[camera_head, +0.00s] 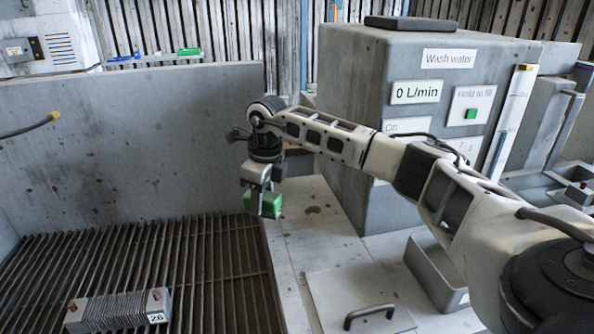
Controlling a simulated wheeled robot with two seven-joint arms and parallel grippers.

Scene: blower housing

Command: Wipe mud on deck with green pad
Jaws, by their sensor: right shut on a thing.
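My right gripper (258,193) comes in from the right and points down. It is shut on the green pad (268,204) and holds it near the border of the grating and the pale deck (335,243). I cannot tell whether the pad touches the deck. A brown mud spot (312,209) lies on the deck just right of the pad. Smaller dark specks show on the deck below it. My left gripper is not in view.
A dark slatted grating (215,285) fills the lower left, with a finned block marked 26 (118,310) on it. A grey wash water cabinet (362,110) stands behind the deck. A hatch with a dark handle (369,313) and a grey box (436,277) are at the front.

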